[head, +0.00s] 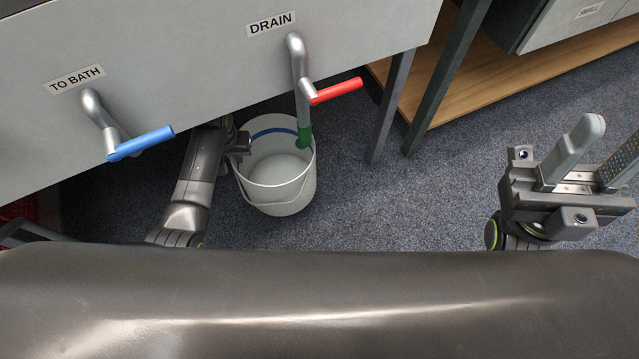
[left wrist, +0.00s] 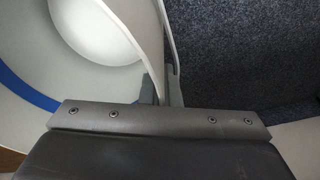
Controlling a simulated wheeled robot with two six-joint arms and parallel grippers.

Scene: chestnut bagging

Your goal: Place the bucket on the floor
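The white bucket (head: 280,192) is upright below the DRAIN tap (head: 297,62), whose green-tipped spout (head: 304,136) overlaps its opening in the head view. A blue band runs along its inside wall, and it looks empty. I cannot tell whether its base touches the floor (head: 400,205). My left gripper (head: 243,143) is at the bucket's left rim. My right gripper (head: 610,140) is open and empty, well to the right of the bucket.
The grey tank (head: 190,50) overhangs from above, with a blue-handled TO BATH tap (head: 140,143) and a red DRAIN handle (head: 336,91). Dark table legs (head: 392,105) and a low wooden shelf (head: 480,85) stand right of the bucket. Carpet is clear between bucket and right gripper.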

